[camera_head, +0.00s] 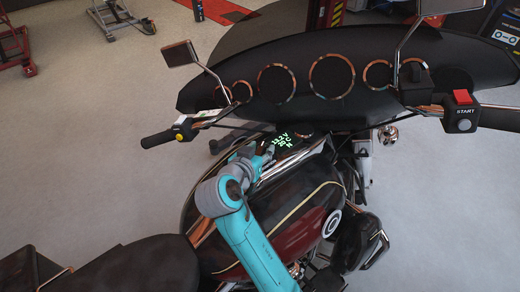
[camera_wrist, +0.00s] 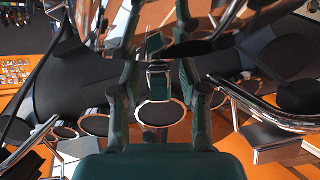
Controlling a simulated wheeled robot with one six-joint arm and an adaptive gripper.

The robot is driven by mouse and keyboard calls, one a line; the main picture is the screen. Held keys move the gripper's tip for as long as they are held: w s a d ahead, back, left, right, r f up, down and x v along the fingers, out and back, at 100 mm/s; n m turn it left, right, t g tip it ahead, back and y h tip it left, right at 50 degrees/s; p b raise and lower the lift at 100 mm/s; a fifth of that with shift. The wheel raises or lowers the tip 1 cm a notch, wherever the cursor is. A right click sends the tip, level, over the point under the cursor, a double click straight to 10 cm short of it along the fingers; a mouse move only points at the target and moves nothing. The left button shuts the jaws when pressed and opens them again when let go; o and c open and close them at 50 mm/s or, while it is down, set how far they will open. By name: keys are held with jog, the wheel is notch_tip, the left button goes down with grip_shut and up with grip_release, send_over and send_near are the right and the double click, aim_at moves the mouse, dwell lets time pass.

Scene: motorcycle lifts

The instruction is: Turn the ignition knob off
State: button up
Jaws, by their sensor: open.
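My gripper (camera_head: 262,152) is over the motorcycle's tank console, just left of the green-lit display (camera_head: 283,140). In the wrist view its two dark fingers (camera_wrist: 158,50) are spread apart with nothing clearly held between them. A small dark round shape (camera_head: 304,136) beside the display may be the ignition knob, but it is too small to tell its position. I cannot make out the knob for certain in the wrist view. The red START switch (camera_head: 463,97) is on the right handlebar, far from my gripper.
The dark red tank (camera_head: 308,218) lies under my arm. The left handlebar grip (camera_head: 160,138), the mirrors (camera_head: 178,54) and the black fairing with round gauges (camera_head: 332,78) surround the console. Chrome bars (camera_wrist: 268,112) show at the right in the wrist view. Open floor lies to the left.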

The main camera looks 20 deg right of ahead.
grip_shut()
dwell(0.4)
jog(key=n+t+y, duration=0.1)
jog(key=n+y, duration=0.1)
jog(key=y, duration=0.1)
jog(key=n+t+y, duration=0.1)
jog(key=n+y, duration=0.1)
jog(key=n, duration=0.1)
jog(key=shift+d+t+y, duration=0.15)
jog(key=shift+t+y, duration=0.25)
jog(key=n+y, duration=0.3)
jog(key=shift+y, duration=0.4)
jog(key=shift+n+y, duration=1.5)
jog(key=shift+y, duration=0.3)
